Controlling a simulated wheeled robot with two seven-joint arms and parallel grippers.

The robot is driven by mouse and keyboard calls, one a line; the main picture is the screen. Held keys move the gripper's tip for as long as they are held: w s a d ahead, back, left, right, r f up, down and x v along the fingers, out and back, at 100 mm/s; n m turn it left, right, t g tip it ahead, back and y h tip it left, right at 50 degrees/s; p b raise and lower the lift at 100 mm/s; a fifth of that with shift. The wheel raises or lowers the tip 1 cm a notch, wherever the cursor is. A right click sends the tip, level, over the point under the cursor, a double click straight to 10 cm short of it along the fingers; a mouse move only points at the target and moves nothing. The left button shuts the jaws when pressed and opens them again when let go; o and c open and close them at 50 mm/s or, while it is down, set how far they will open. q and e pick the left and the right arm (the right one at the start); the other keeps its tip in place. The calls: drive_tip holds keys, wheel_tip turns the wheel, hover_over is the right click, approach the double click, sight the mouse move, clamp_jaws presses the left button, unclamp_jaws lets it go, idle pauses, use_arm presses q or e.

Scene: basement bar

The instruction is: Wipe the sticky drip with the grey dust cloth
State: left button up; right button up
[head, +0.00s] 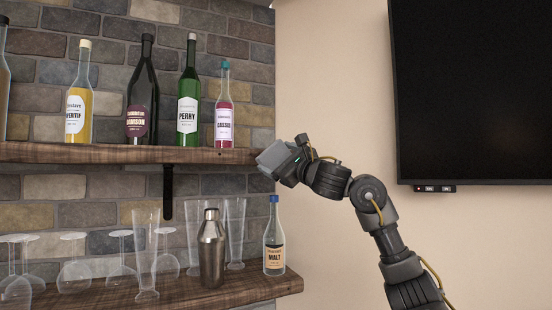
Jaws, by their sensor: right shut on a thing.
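My right gripper (284,163) is at the right end of the upper wooden shelf (110,153), at about the height of its front edge. It is shut on the grey dust cloth (271,156), which shows as a pale grey folded piece at its tips. The cloth is close to the shelf's end; I cannot tell whether it touches the wood. I cannot make out the sticky drip clearly; small dark marks show on the shelf edge left of the cloth. My left gripper is not in view.
Several bottles stand on the upper shelf, the pink one (224,112) nearest my gripper. Below, the lower shelf (225,294) holds a malt bottle (274,245), a metal shaker (211,253) and several clear glasses. A dark screen (475,90) hangs at right.

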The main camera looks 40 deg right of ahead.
sight(262, 157)
drive_tip(key=shift+w+a+r, duration=0.1)
drive_tip(key=shift+a, duration=0.1)
drive_tip(key=shift+a, duration=0.1)
drive_tip(key=shift+w+a, duration=0.3)
drive_tip(key=shift+a, duration=0.5)
drive_tip(key=shift+w+a, duration=0.3)
drive_tip(key=shift+a, duration=0.5)
drive_tip(key=shift+a, duration=0.1)
drive_tip(key=shift+w+a, duration=0.3)
drive_tip(key=shift+a, duration=0.5)
drive_tip(key=shift+w+a, duration=0.25)
drive_tip(key=shift+a, duration=0.55)
drive_tip(key=shift+s+a, duration=0.1)
drive_tip(key=shift+s, duration=0.55)
drive_tip(key=shift+s+a, duration=0.25)
drive_tip(key=shift+s, duration=0.45)
drive_tip(key=shift+s+a, duration=0.25)
drive_tip(key=shift+s, duration=0.5)
drive_tip(key=shift+s+a, duration=0.25)
drive_tip(key=shift+s, duration=0.45)
